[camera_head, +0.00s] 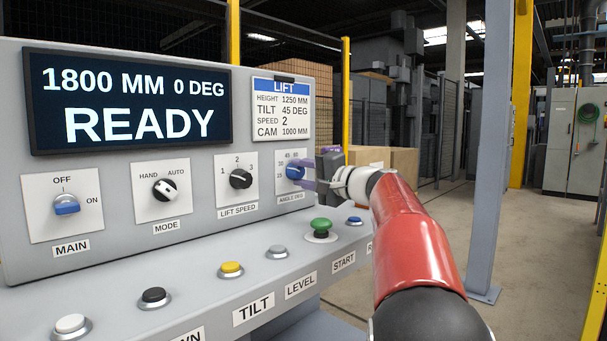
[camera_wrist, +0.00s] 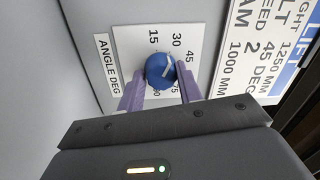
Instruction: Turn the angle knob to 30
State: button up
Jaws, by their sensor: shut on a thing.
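The blue angle knob (camera_head: 294,172) sits on a white dial plate at the right end of the panel. In the wrist view the knob (camera_wrist: 157,72) shows a short white pointer line, slanting to the upper right, roughly between the 30 and 45 marks; the exact reading is hard to tell. My gripper (camera_head: 306,172) reaches it from the right, and its purple fingers (camera_wrist: 160,92) are shut on the knob, one on each side. The display (camera_head: 130,102) reads 1800 MM, 0 DEG, READY. The LIFT card (camera_head: 282,108) lists TILT 45 DEG.
The lift speed knob (camera_head: 240,179), mode knob (camera_head: 165,190) and blue main switch (camera_head: 66,204) are left of the angle knob. Below, the sloped shelf carries several push buttons, with the green one (camera_head: 320,228) close under my gripper. Open floor lies to the right.

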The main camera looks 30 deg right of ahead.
jog(key=shift+r+m, duration=0.3)
jog(key=o, duration=0.9)
jog(key=shift+f, duration=0.15)
jog(key=b+v, duration=0.1)
jog(key=v, duration=0.6)
jog(key=shift+s+d+b, duration=0.1)
jog(key=shift+s+b, duration=0.2)
jog(key=shift+s, duration=0.1)
